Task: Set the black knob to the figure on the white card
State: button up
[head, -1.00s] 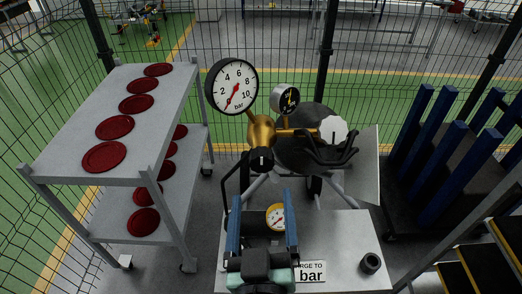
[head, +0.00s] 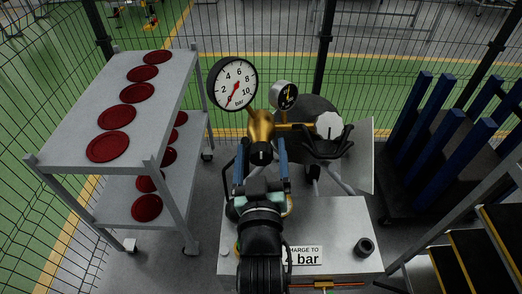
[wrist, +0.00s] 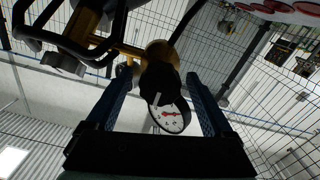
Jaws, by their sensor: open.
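The black knob (head: 261,154) sits on the front of the brass regulator body (head: 261,127). My gripper (head: 262,150) is open, its blue fingers on either side of the knob. In the wrist view the knob (wrist: 160,84) lies between the fingertips (wrist: 160,76), with gaps showing at both sides. A pale mark shows on the knob. The white card (head: 303,255) on the bench front reads "CHARGE TO" and "bar"; its figure is partly hidden by my arm and looks like 4. The large dial (head: 232,83) has its red needle pointing to the lower left, near its low end.
A small dial (head: 284,95) and a white handwheel (head: 328,124) stand right of the regulator. A trolley (head: 75,110) with red discs stands left, a blue-post rack (head: 440,170) right. A black cup (head: 364,247) is on the bench.

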grip_shut()
jog(key=shift+m, duration=0.3)
jog(key=m+b, duration=0.1)
jog(key=m, duration=0.2)
jog(key=shift+f, duration=0.1)
jog(key=m+b, duration=0.1)
jog(key=m, duration=1)
jog(key=shift+m+p, duration=0.55)
jog(key=shift+m, duration=1.75)
